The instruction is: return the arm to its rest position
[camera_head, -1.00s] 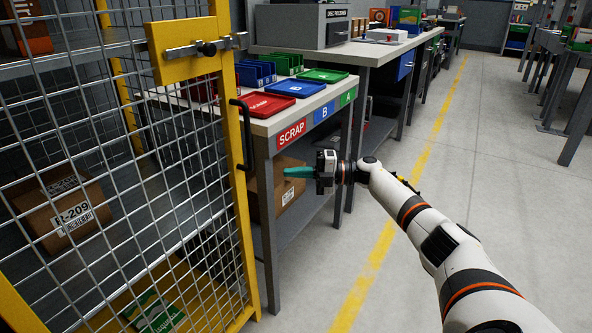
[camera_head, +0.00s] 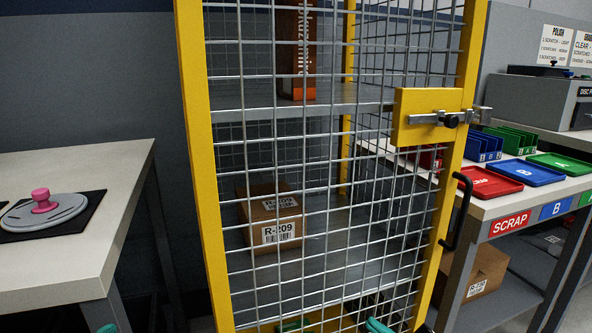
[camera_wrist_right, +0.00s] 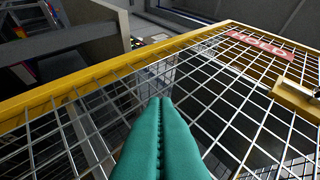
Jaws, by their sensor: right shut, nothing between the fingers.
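My right gripper (camera_head: 378,325) shows only as a teal fingertip at the bottom edge of the head view, in front of the mesh cage door. In the right wrist view its two teal fingers (camera_wrist_right: 162,103) lie together, shut and empty, with the yellow-framed mesh (camera_wrist_right: 215,100) close beyond them. I cannot tell whether they touch it. A teal tip of my left gripper (camera_head: 107,328) shows at the bottom left of the head view, by the white table; its jaws are cut off. The rest of both arms is out of the head view.
A yellow-framed mesh cage (camera_head: 193,130) with a latch (camera_head: 440,118) and black handle (camera_head: 460,210) stands ahead. A white table (camera_head: 110,170) is left; a bench with red (camera_head: 487,182), blue and green trays is right.

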